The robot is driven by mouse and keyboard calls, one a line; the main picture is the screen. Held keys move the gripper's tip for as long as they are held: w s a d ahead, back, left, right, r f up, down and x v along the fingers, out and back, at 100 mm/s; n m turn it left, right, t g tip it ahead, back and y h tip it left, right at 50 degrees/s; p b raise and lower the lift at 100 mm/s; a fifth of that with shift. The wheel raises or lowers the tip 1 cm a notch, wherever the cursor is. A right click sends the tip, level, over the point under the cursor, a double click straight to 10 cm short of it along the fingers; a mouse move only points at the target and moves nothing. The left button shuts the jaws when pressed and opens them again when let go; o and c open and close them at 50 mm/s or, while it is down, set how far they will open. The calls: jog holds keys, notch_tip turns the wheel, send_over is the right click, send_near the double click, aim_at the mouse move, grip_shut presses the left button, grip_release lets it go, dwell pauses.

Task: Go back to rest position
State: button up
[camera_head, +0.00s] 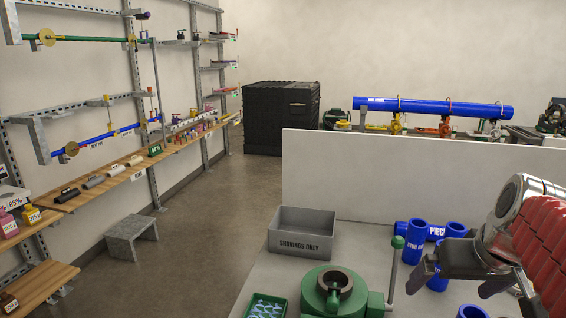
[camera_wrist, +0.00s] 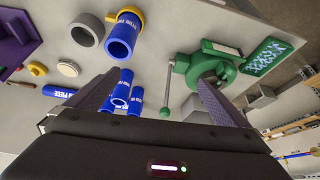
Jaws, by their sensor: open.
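My gripper (camera_head: 449,284) is at the lower right of the head view, above the grey worktop (camera_head: 252,262). In the wrist view my gripper (camera_wrist: 160,92) has its two fingers spread wide, with nothing between them. Several blue pipe pieces (camera_head: 414,240) stand or lie on the worktop behind and beside the gripper. In the wrist view, blue pieces (camera_wrist: 122,94) show beyond the gap between the fingers, apart from them. My arm hides part of the worktop at the right.
A green vise (camera_head: 322,290) stands left of my gripper, its upright handle (camera_head: 395,270) close by. A grey shavings bin (camera_head: 300,232) and a green tray (camera_head: 266,305) are nearby. A low white partition (camera_head: 400,175) backs the worktop. Shelves line the left wall; floor between is partly clear.

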jog(key=s+a+f+n, duration=0.1)
jog(key=s+a+f, duration=0.3)
jog(key=a, duration=0.4)
jog(key=s+a+f+n+y, duration=0.1)
jog(key=s+a+f, duration=0.3)
jog(key=a, duration=0.4)
jog(key=shift+a+f, duration=0.15)
jog(key=shift+a, duration=0.25)
jog(key=shift+c, duration=0.5)
